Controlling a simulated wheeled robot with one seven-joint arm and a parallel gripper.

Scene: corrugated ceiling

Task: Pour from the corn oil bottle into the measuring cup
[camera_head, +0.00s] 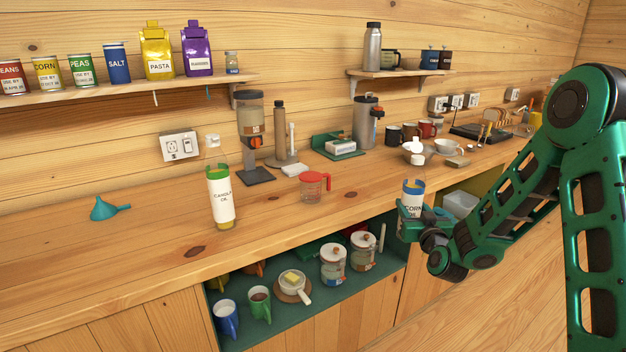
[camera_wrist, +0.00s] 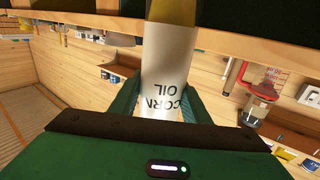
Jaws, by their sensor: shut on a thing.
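The clear measuring cup (camera_head: 312,190) with a red lid-like top and red handle stands on the counter. My gripper is apart from the cup. The bottle's lower part is hidden behind my gripper in the head view.
A canola oil bottle (camera_head: 220,199) stands left of the cup, with a teal funnel (camera_head: 108,208) farther left. A dispenser (camera_head: 252,130) and a green tray (camera_head: 337,147) stand behind. An open shelf (camera_head: 328,303) below holds mugs and jars. Counter space between cup and canola bottle is clear.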

